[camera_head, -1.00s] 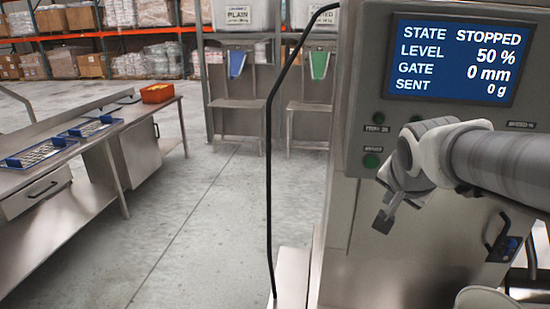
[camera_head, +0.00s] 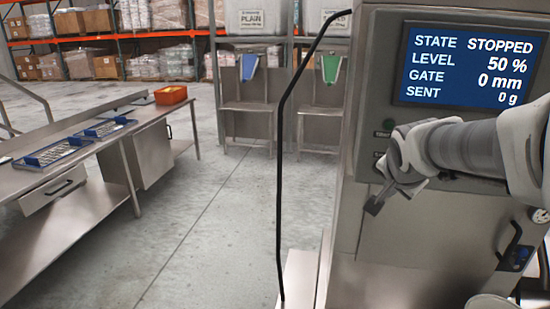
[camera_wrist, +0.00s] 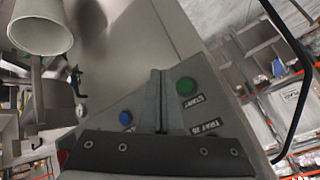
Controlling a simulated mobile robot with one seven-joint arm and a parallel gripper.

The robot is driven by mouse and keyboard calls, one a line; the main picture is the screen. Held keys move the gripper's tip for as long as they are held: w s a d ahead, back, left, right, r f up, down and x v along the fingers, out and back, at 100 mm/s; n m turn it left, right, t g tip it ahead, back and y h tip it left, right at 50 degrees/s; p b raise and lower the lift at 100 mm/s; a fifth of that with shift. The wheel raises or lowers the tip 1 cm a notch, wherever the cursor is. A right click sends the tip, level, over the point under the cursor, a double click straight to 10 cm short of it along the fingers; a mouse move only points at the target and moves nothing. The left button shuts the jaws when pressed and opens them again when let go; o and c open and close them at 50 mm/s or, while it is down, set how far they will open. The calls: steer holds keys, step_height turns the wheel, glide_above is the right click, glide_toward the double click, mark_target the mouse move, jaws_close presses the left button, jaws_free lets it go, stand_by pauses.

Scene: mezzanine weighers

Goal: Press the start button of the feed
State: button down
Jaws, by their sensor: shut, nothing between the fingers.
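The feed's control panel is the grey front of the machine (camera_head: 365,85), with a blue screen (camera_head: 470,68) reading STOPPED, level 50 %, gate 0 mm, sent 0 g. In the wrist view, which is turned over, a green button (camera_wrist: 188,85) with a small label sits on the panel just right of my fingers. A blue button (camera_wrist: 125,117) is left of them. My gripper (camera_head: 373,206) is shut and empty, in front of the panel's lower left part. I cannot tell whether the fingertips touch the panel.
A steel bench (camera_head: 75,210) with blue trays and an orange bin (camera_head: 171,95) stands at left. A black handle (camera_head: 513,245) is on the machine's lower right. The floor between bench and machine is clear.

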steer(key=w+d+p, duration=0.2)
steer(key=w+p, duration=0.1)
steer(key=w, duration=0.3)
steer(key=shift+w, duration=0.35)
steer(key=shift+w, duration=0.1)
stand_by(1.7)
steer(key=shift+w, duration=0.3)
steer(key=shift+w+d, duration=0.2)
steer(key=shift+w, duration=0.2)
stand_by(0.6)
steer(key=shift+s, duration=0.1)
steer(key=shift+s+a+b, duration=0.25)
steer(key=shift+s+b, duration=0.4)
steer(key=shift+s, duration=0.05)
steer(key=shift+s, duration=0.1)
